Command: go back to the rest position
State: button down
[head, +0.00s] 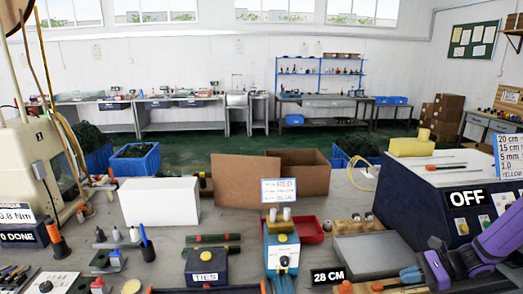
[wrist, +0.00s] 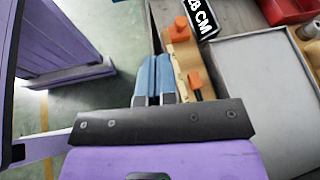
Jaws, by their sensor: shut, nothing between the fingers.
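My gripper (wrist: 154,62) shows in the wrist view with its two blue fingers side by side and shut, nothing between them. In the head view my gripper's dark body and purple arm come in at the lower right, over the front right of the bench. In the wrist view the fingers lie just left of a wooden rack (wrist: 184,55) with orange parts. I cannot tell how high above the bench they are.
A "28 CM" sign (head: 328,275) and a grey tray (head: 372,253) are close to my gripper. A dark box marked OFF (head: 440,195) stands to the right. A red bin (head: 308,231), a cardboard box (head: 246,182) and a white block (head: 160,203) stand farther left.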

jog(key=s+a+r+n+g+h, duration=0.1)
jog(key=s+a+r+n+h, duration=0.2)
jog(key=r, duration=0.5)
jog(key=a+r+n+g+h, duration=0.1)
jog(key=a+r+n+h, duration=0.25)
jog(key=r, duration=0.45)
jog(key=s+a+r+n+g+h, duration=0.1)
jog(key=s+a+r+n+h, duration=0.15)
jog(key=r+n, duration=0.4)
jog(key=s+a+r+n+t+h, duration=0.2)
jog(key=s+r+t, duration=0.1)
jog(key=s+r, duration=0.4)
jog(key=s+a+r+n+t+h, duration=0.2)
jog(key=s+a+r+n, duration=0.1)
jog(key=s+r, duration=0.5)
jog(key=shift+s+r+t, duration=0.15)
jog(key=shift+r+t, duration=0.25)
jog(key=shift+r, duration=0.25)
